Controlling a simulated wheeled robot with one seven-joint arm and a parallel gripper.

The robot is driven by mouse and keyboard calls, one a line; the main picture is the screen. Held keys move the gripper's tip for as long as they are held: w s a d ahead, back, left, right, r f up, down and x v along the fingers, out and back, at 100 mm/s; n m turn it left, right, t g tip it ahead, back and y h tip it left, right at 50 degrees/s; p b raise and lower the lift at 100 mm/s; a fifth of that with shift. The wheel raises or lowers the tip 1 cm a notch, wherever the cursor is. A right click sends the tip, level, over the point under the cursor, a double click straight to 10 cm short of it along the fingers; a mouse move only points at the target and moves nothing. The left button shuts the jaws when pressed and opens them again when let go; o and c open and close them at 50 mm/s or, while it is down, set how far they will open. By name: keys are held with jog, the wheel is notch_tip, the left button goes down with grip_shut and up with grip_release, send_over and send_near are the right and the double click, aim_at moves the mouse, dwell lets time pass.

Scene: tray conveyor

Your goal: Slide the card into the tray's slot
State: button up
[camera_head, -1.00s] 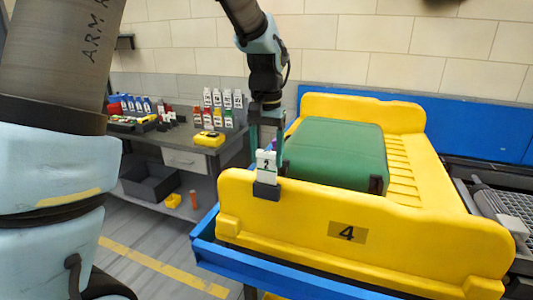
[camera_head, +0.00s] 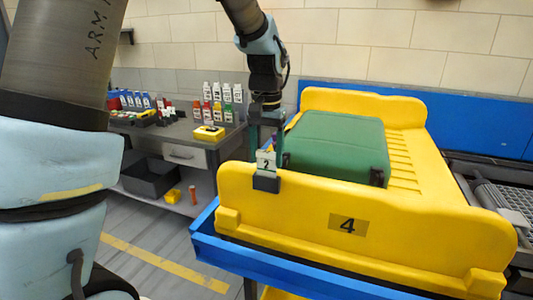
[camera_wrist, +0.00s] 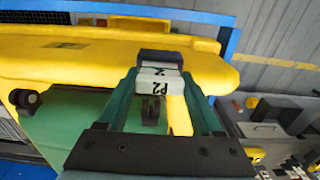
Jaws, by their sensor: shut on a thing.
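A white card (camera_head: 265,161) marked 2 stands upright at the black slot holder (camera_head: 266,183) on the near wall of the yellow tray (camera_head: 425,235). Its lower edge meets the holder; how deep it sits inside cannot be told. My gripper (camera_head: 267,146) is above the wall with its green fingers shut on the card. The wrist view shows the card (camera_wrist: 159,78) between both fingertips, against the dark holder (camera_wrist: 160,57). The tray carries a plate marked 4.
A green suitcase (camera_head: 335,145) lies in the tray just right of my gripper. The tray rests on a blue-edged conveyor (camera_head: 270,275). A workbench (camera_head: 175,140) with rows of cards and a yellow device (camera_head: 209,133) stands at the left.

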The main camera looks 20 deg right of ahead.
jog(key=shift+f+b, duration=0.45)
jog(key=shift+f, duration=0.45)
jog(key=o, duration=1.4)
jog(key=shift+r, duration=0.15)
notch_tip(320, 180, up, 11)
jog(key=shift+f+b, duration=0.15)
jog(key=shift+b, duration=1)
